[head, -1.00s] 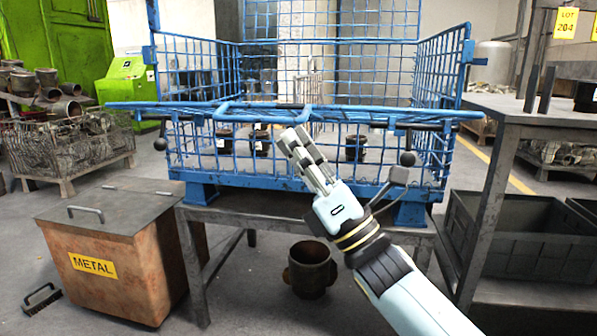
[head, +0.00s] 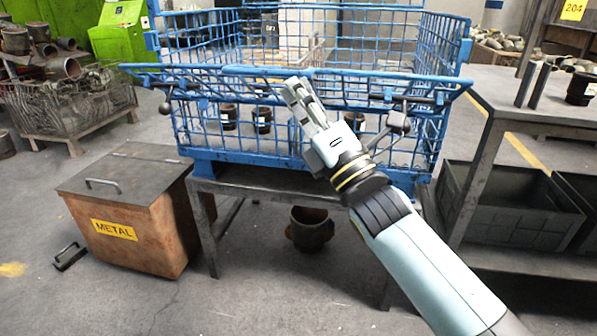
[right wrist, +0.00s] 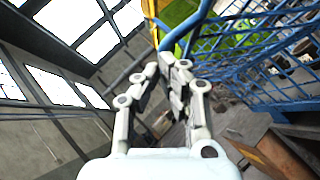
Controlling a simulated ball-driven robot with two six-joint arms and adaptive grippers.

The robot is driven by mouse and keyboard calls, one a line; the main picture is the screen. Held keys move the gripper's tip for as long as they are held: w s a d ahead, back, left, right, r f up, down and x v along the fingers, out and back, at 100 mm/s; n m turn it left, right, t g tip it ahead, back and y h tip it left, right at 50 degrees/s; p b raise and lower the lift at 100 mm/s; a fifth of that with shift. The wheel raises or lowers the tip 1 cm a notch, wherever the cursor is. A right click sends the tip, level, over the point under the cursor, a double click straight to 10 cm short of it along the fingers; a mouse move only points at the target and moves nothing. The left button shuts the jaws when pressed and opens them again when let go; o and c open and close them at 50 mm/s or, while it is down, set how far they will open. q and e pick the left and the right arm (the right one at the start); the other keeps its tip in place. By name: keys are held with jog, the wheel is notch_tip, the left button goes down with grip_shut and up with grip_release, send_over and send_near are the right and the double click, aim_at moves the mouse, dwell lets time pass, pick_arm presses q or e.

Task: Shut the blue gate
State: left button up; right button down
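The blue gate (head: 205,72) is the front flap of a blue wire cage. It shows as a narrow band at the cage's front, leaning outward, with its ends sticking out past the side walls. Touch cannot be told. My left gripper is out of view.
The cage's lower front mesh (head: 285,150) holds several dark cylindrical parts inside. A rusty METAL bin (head: 140,235) stands at the left. A grey table (head: 540,97) stands close at the right. A dark pot (head: 310,228) sits under the stand.

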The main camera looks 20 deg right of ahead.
jog(key=w+d+r+m+h+p, duration=0.1)
jog(key=r+p, duration=0.2)
jog(key=p, duration=0.1)
jog(key=w+d+r+m+g+h+p, duration=0.1)
jog(key=w+r+m+p, duration=0.1)
jog(key=r+p, duration=0.2)
jog(key=w+d+r+m+g+h+p, duration=0.1)
jog(key=r+m+p, duration=0.1)
jog(key=p, duration=0.4)
jog(key=shift+w+r+h, duration=0.3)
jog(key=shift+r+h, duration=0.1)
jog(key=shift+r, duration=0.3)
pick_arm(q)
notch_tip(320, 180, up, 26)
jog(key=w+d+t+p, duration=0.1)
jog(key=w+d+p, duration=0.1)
jog(key=p, duration=1)
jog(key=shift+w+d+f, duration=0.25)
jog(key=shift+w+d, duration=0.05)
pick_arm(e)
jog(key=w+d+r+m+g, duration=0.1)
jog(key=w+d+r, duration=0.1)
jog(key=w, duration=0.3)
jog(key=w+d+r+m+g+h, duration=0.1)
jog(key=w+d+r+m+g, duration=0.1)
jog(key=w+d, duration=0.3)
jog(key=shift+w+d+r, duration=0.2)
jog(key=shift+w+r, duration=0.15)
jog(key=shift+r, duration=0.45)
